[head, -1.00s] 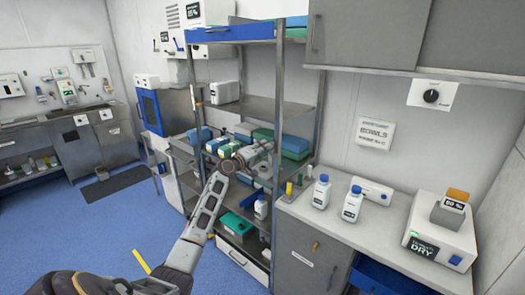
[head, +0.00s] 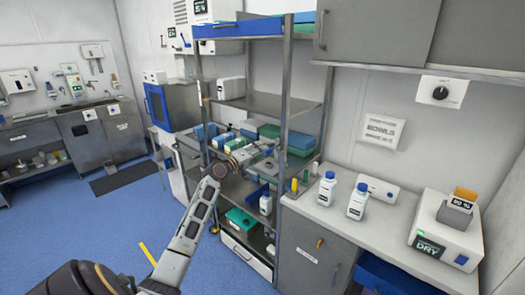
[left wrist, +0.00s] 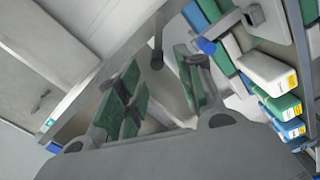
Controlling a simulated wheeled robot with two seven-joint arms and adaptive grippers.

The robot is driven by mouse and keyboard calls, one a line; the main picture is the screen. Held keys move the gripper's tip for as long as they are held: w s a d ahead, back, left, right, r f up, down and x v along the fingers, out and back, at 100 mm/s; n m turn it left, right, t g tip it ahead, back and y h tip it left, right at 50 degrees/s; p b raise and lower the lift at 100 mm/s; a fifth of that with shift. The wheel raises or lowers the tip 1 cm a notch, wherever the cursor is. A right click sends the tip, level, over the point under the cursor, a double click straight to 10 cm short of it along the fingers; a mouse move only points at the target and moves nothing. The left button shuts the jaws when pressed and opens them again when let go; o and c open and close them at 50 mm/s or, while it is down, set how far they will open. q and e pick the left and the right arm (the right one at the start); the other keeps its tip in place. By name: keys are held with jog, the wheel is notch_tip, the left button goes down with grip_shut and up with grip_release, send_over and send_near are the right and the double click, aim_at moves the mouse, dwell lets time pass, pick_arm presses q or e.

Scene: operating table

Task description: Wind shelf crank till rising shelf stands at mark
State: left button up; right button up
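The metal shelf rack (head: 287,110) stands mid-view, with a shelf of blue, green and white boxes (head: 262,130) at middle height. My left gripper (head: 266,150) is at the front of this shelf. In the left wrist view its green-padded fingers (left wrist: 160,90) are apart, with nothing between the pads. A short dark rod with a rounded end (left wrist: 157,45) shows beyond the gap; it may be the crank handle, and I cannot tell whether it touches. A small orange patch (head: 200,89) is on the left post; I cannot tell whether it is the mark. My right gripper is out of view.
White bottles with blue caps (head: 327,188) and a labelled DRY device (head: 444,232) stand on the counter at right. A green bin (head: 240,218) sits low in the rack. Boxes (left wrist: 275,75) lie close to the gripper's right in the wrist view.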

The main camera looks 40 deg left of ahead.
pick_arm(q)
jog(key=shift+s+a, duration=0.15)
jog(key=shift+s, duration=1.2)
jog(key=shift+s+a, duration=0.1)
jog(key=shift+s, duration=1.2)
